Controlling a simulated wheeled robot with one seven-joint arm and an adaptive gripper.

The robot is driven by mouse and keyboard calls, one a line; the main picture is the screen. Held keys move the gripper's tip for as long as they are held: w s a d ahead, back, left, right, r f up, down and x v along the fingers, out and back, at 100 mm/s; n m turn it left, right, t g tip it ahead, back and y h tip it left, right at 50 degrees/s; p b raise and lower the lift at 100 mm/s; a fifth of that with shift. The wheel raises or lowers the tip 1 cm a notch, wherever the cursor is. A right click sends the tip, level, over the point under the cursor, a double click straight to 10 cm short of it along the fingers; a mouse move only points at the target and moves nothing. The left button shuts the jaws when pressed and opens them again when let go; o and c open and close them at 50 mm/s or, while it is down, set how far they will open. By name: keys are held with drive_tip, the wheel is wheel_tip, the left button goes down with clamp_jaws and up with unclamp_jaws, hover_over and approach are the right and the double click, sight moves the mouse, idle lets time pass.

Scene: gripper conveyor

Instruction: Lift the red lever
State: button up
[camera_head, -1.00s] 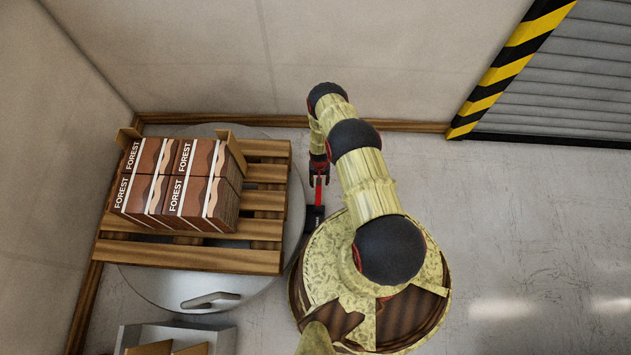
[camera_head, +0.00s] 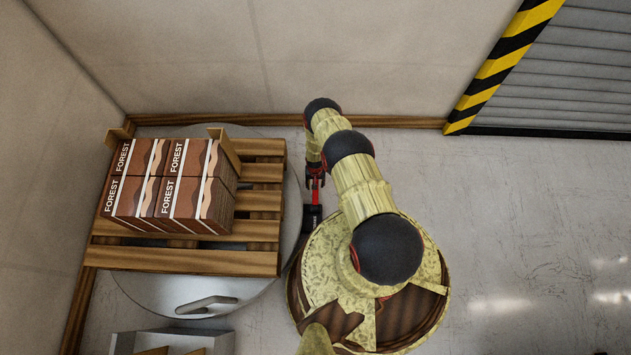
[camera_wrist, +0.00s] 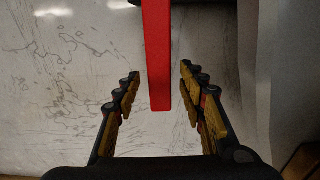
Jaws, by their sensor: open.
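The red lever (camera_wrist: 158,60) reaches down from the top of the wrist view as a straight red bar. Its free end lies between the two fingers of my gripper (camera_wrist: 160,90), with a gap on both sides. The fingers are open and I see no contact with the bar. In the head view the red lever (camera_head: 316,190) is a small upright strip above a black base (camera_head: 312,218). My gripper (camera_head: 315,175) is at its upper end, partly hidden by my arm.
A round grey platform (camera_head: 190,290) with a wooden pallet (camera_head: 265,200) stands to the left. Several brown boxes (camera_head: 165,185) marked FOREST sit on the pallet. A wall (camera_head: 370,60) runs behind. A shutter with a striped frame (camera_head: 505,65) is at upper right. The floor (camera_head: 530,220) at right is clear.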

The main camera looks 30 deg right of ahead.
drive_tip(key=shift+c, duration=0.4)
clamp_jaws()
idle(0.4)
